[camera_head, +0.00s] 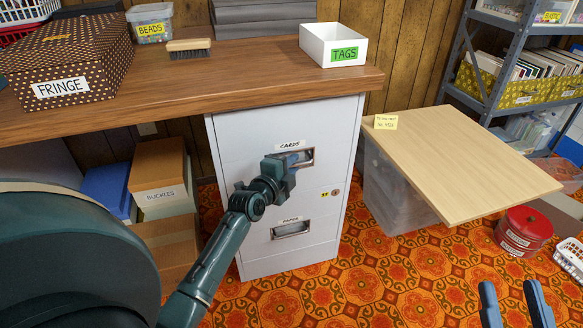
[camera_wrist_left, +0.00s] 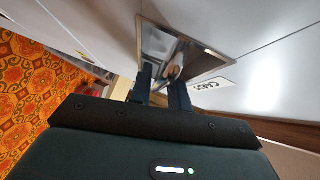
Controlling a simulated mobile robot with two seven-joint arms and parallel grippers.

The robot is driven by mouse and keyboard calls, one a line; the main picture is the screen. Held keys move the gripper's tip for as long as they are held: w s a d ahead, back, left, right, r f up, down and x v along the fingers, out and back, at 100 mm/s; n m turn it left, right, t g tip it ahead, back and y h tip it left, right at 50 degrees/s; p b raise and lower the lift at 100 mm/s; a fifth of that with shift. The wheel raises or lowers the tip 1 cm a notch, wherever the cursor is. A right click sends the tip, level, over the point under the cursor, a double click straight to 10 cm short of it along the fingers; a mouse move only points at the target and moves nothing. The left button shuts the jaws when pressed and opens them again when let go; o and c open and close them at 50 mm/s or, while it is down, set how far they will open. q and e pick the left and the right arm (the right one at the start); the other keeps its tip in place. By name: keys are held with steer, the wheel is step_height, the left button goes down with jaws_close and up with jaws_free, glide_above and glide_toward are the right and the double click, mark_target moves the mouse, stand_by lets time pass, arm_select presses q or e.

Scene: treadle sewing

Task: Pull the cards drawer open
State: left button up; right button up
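The cards drawer (camera_head: 240,143) is the upper drawer of a white filing cabinet and looks flush with the cabinet front. Its "CARDS" label (camera_head: 290,145) sits above a metal recessed handle (camera_head: 306,157). My left gripper (camera_head: 296,163) is at this handle and hides part of it. In the left wrist view its two fingers (camera_wrist_left: 160,82) point into the handle recess (camera_wrist_left: 188,55), with a gap between them. Whether they touch the metal cannot be told. My right gripper (camera_head: 515,303) is open and empty at the bottom right, over the floor.
The paper drawer (camera_head: 255,236) is below, with a lock beside it. A wooden desk top (camera_head: 240,72) overhangs the cabinet, carrying a tags box (camera_head: 333,45). A pale board (camera_head: 465,165) on a clear bin stands to the right. Patterned floor (camera_head: 330,290) lies clear in front.

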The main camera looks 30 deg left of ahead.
arm_select(q)
jaws_close()
stand_by(0.3)
steer(key=shift+s+d, duration=0.1)
